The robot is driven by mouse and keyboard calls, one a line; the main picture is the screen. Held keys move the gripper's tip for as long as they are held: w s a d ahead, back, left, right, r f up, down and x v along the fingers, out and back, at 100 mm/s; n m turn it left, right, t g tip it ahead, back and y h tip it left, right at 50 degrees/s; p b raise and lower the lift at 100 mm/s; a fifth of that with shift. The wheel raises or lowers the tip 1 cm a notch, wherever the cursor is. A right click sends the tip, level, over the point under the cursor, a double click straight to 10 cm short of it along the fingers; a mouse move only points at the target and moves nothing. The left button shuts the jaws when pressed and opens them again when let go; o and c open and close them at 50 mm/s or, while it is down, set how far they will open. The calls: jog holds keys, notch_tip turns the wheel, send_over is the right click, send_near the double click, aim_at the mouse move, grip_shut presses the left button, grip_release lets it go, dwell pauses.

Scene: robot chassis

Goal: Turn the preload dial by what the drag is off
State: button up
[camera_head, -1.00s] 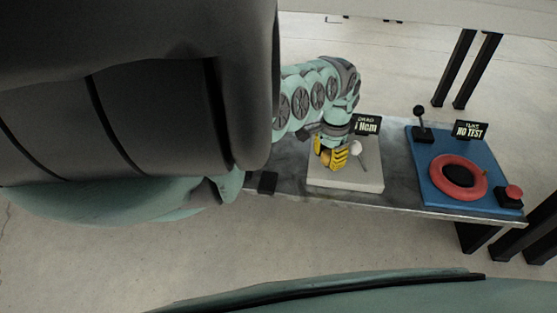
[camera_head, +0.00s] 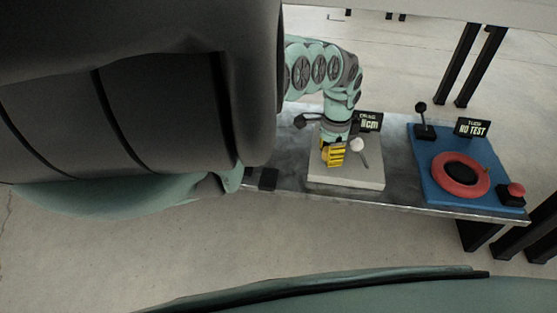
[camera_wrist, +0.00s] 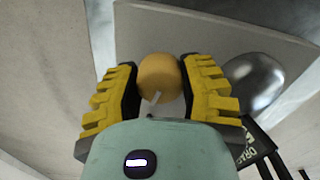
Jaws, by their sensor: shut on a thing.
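My gripper (camera_head: 333,153) is over the pale plate (camera_head: 345,181) on the bench, its yellow fingers pointing down. In the wrist view my gripper (camera_wrist: 160,95) has a finger on each side of a round orange-yellow knob (camera_wrist: 158,72), apparently the preload dial, and is shut on it. A short white mark shows on the knob's near edge. The head view hides the knob behind the fingers. The black drag display (camera_head: 369,122) stands behind the plate; "Ncm" is readable, but my wrist covers part of it and the number cannot be read.
A pale ball on a stem (camera_head: 357,145) stands close right of my fingers; the wrist view shows a shiny ball (camera_wrist: 254,80). Further right, a blue board (camera_head: 433,183) carries a red ring (camera_head: 461,189), a black lever (camera_head: 422,118), a red button (camera_head: 516,189) and a "NO TEST" sign (camera_head: 473,128).

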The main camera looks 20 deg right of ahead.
jog(key=shift+w+a, duration=0.1)
jog(key=o, duration=1.2)
jog(key=n, duration=0.2)
jog(key=shift+n+p, duration=0.4)
jog(key=shift+f+n, duration=0.1)
jog(key=shift+n, duration=0.8)
jog(key=shift+n+b, duration=0.3)
jog(key=shift+b, duration=0.2)
jog(key=shift+f+n+b, duration=0.15)
jog(key=shift+n+b, duration=0.55)
jog(key=shift+b, duration=0.35)
